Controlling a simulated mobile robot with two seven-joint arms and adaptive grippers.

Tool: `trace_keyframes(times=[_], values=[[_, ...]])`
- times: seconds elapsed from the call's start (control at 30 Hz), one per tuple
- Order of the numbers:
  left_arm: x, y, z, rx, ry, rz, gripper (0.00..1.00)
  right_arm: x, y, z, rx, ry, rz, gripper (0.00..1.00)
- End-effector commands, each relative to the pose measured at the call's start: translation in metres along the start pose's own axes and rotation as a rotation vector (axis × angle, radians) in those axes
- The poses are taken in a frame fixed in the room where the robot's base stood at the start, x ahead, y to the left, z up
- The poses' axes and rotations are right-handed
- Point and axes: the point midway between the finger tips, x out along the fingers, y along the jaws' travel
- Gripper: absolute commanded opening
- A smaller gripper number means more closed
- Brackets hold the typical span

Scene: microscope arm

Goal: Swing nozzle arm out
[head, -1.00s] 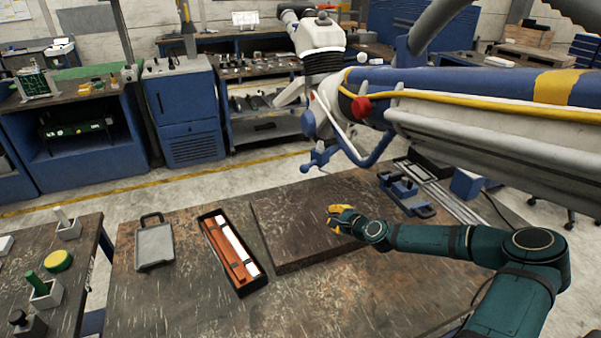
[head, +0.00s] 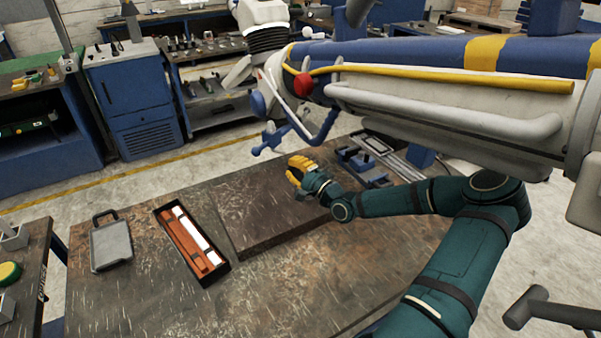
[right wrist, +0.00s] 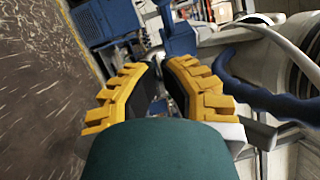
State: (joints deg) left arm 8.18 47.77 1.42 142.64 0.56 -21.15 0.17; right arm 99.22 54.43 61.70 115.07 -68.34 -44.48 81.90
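The nozzle arm (head: 450,85) is a thick white and blue tube with yellow bands and a yellow hose, reaching in from the right above the workbench. A red knob (head: 303,84) sits near its left end. A bent blue handle (head: 318,131) hangs below that end; what looks like the same blue bar shows at the right of the right wrist view (right wrist: 262,98). My right gripper (head: 297,168) has yellow fingers and is below the handle, apparently apart from it. In the right wrist view its fingers (right wrist: 160,78) are spread with nothing between them. My left gripper is out of view.
The dark workbench (head: 130,295) holds a raised dark plate (head: 255,205), a long box (head: 192,240) with orange and white contents and a grey clipboard-like case (head: 110,245). Blue tooling (head: 360,165) lies right of my right gripper. The bench front is clear.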

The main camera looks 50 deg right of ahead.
Motion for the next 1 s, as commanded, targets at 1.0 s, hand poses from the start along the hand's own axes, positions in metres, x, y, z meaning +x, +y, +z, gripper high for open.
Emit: trace_keyframes(times=[1.0], values=[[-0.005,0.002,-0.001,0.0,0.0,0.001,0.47,0.075,0.002,0.03,-0.001,-0.001,0.0,0.0]])
